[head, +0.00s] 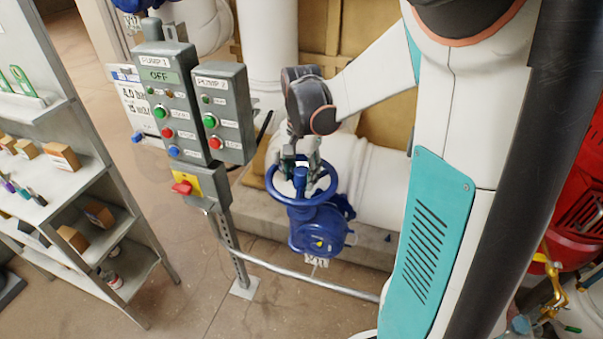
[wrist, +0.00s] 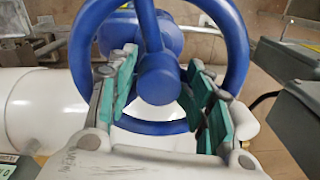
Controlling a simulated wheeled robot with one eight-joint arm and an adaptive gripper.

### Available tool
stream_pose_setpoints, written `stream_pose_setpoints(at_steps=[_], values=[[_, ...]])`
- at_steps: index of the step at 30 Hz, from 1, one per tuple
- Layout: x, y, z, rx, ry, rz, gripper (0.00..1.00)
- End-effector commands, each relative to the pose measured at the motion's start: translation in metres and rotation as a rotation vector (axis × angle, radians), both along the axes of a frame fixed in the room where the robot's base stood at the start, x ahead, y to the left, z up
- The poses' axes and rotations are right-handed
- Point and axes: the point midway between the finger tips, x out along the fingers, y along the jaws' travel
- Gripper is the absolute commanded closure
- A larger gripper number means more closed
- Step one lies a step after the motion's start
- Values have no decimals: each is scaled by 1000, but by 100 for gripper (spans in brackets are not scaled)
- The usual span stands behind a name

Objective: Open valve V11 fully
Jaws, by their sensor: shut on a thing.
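The blue handwheel (head: 300,182) sits on a blue valve body (head: 320,232) in the middle of the head view. A small white tag (head: 316,261) hangs below it, too small to read surely. My gripper (head: 301,160) reaches down onto the wheel from above. In the wrist view the wheel's hub (wrist: 158,80) lies between the green-padded fingers of my gripper (wrist: 160,95), with rim and spokes around them. The fingers are shut on the handwheel. The exact contact points of the pads are partly hidden.
Grey pump control boxes (head: 168,100) and a red switch on a yellow plate (head: 183,186) stand close left of the wheel. A metal rail (head: 300,278) runs in front. White pipes (head: 375,180) lie behind. A shelf (head: 75,185) is at the left, with bare floor between.

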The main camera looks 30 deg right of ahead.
Motion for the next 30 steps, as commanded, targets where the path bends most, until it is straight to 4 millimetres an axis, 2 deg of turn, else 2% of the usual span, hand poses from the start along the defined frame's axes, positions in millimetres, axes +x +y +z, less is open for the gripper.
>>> stream_pose_setpoints(at_steps=[9,17,30], values=[[-3,-1,-3,-2,6,374,80],[-3,-1,-3,-2,6,507,81],[-3,-1,-3,-2,8,1034,81]])
